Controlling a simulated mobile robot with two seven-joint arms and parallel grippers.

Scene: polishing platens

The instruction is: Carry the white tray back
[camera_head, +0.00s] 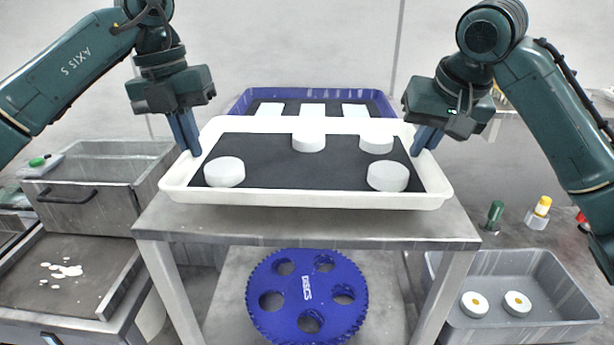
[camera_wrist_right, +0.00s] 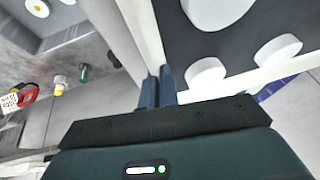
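The white tray (camera_head: 310,197) is level above the grey metal table (camera_head: 300,226), with a dark shadow under its front edge; I cannot tell whether it touches the tabletop. It has a dark mat with several white discs, one of them at front left (camera_head: 225,172). My left gripper (camera_head: 187,133) has its fingers on the tray's left rim, close together. My right gripper (camera_head: 428,138) has its fingers on the right rim. In the right wrist view its fingers (camera_wrist_right: 161,86) pinch the white tray wall (camera_wrist_right: 143,35).
A blue tray (camera_head: 240,103) with white rectangular pieces is right behind the white tray. A blue holed disc (camera_head: 307,295) is below on the lower shelf. Grey bins stand at left (camera_head: 100,210) and at lower right (camera_head: 560,300), with small bottles (camera_head: 541,208) near the right one.

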